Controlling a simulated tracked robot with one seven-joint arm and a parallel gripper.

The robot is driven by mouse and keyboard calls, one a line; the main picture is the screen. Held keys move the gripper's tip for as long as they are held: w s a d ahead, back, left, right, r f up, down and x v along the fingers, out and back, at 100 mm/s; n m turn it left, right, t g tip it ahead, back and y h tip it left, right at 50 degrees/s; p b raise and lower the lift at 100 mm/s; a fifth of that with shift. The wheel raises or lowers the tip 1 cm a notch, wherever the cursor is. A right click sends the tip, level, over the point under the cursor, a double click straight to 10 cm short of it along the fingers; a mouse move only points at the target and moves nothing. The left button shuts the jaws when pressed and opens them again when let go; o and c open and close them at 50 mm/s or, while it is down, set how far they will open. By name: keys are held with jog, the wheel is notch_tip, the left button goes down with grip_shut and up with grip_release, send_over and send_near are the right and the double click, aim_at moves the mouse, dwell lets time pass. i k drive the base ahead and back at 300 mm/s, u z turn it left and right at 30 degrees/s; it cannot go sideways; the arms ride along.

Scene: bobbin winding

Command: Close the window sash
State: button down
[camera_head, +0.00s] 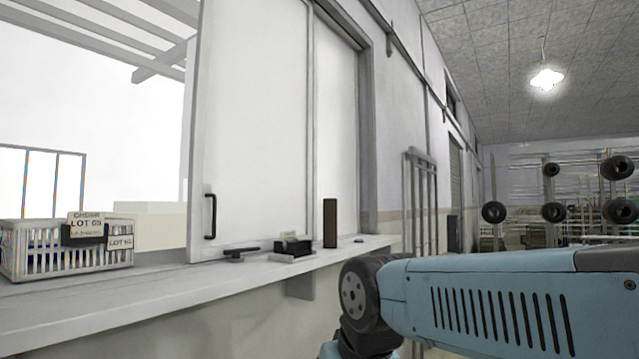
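Behind the sash's right edge, another pale panel (336,130) fills the right part of the frame. My blue arm crosses the lower right of the view. My gripper is out of the picture, and nothing of mine touches the handle in what shows.
On the sill (150,288) a grey slatted crate (40,262) with lot labels stands at the left, in the uncovered opening. A dark flat tool (240,254), a small tray (291,257) and an upright brown block (330,223) stand right of the handle. Spool racks are far right.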

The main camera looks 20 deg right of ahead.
aim_at(257, 109)
jog(key=z, duration=0.9)
jog(key=i, duration=2.3)
jog(key=z, duration=1.1)
jog(key=i, duration=0.95)
jog(key=u, duration=0.65)
